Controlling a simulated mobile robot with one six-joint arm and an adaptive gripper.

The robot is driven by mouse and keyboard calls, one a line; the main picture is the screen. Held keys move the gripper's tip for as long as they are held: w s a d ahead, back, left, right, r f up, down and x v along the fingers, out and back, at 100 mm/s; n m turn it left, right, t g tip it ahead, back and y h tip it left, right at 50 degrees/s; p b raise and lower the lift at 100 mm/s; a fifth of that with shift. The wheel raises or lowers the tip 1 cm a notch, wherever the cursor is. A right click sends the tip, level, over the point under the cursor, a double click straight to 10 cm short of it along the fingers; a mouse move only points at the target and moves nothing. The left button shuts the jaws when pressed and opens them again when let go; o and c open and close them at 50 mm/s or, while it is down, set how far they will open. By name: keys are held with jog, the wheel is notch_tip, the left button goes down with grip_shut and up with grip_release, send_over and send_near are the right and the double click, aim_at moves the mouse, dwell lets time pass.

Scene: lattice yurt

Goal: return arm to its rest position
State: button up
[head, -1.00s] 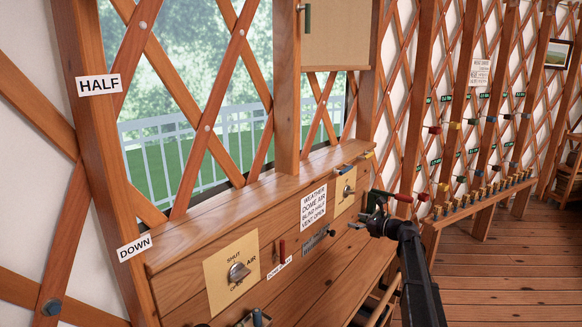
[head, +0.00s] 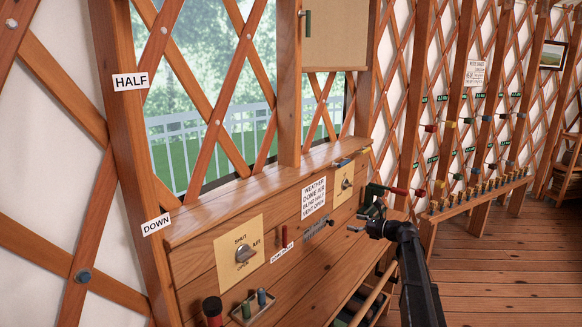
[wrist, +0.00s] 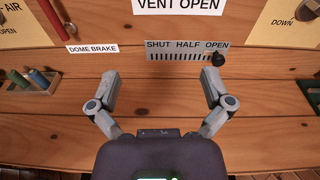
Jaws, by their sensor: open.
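My gripper (head: 362,214) is held out in front of the wooden panel (head: 195,262), at the end of my dark arm. In the wrist view my gripper (wrist: 160,82) has its two grey fingers spread wide with nothing between them. Ahead of them is a slotted metal plate (wrist: 165,52) marked SHUT, HALF, OPEN. Its black knob (wrist: 217,59) is at the OPEN end, close to the right fingertip in the picture; whether they touch I cannot tell.
A SHUT/OPEN AIR dial (head: 243,253) and a red handle (head: 284,236) are on the panel. A tray (head: 262,311) with green and blue pegs is below. A rack (head: 480,196) with several pegs stands to the right. Open floor (head: 500,260) lies at right.

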jog(key=s+a+f+n+g+h, duration=0.1)
jog(key=s+a+f+n+g, duration=0.1)
jog(key=s+a+f+n, duration=0.1)
jog(key=s+a+f+n+g+h, duration=0.2)
jog(key=s+f+n, duration=0.2)
jog(key=s, duration=0.4)
jog(key=s+a+f+n+g+h, duration=0.1)
jog(key=s+a+f+n+h, duration=0.1)
jog(key=s+a+f+n, duration=0.1)
jog(key=shift+s+a+f+n+g, duration=0.15)
jog(key=shift+s+f+n+g, duration=0.1)
jog(key=shift+s+n, duration=0.5)
jog(key=shift+s+a+f+n+g, duration=0.15)
jog(key=shift+s+f+n, duration=0.1)
jog(key=shift+s+n, duration=0.45)
jog(key=s+d+f+n+g+h, duration=0.1)
jog(key=s+f+n+g+h, duration=0.2)
jog(key=s+n, duration=0.45)
jog(key=s+d+f+n+h, duration=0.25)
jog(key=s+n+h, duration=0.2)
jog(key=s, duration=0.65)
jog(key=s+f+g+b, duration=0.1)
jog(key=s+f+b, duration=0.2)
jog(key=f+b, duration=0.7)
notch_tip(320, 180, up, 25)
jog(key=p, duration=2.5)
jog(key=shift+s+a+h, duration=0.15)
jog(key=shift+a+h, duration=0.2)
jog(key=shift+a, duration=0.05)
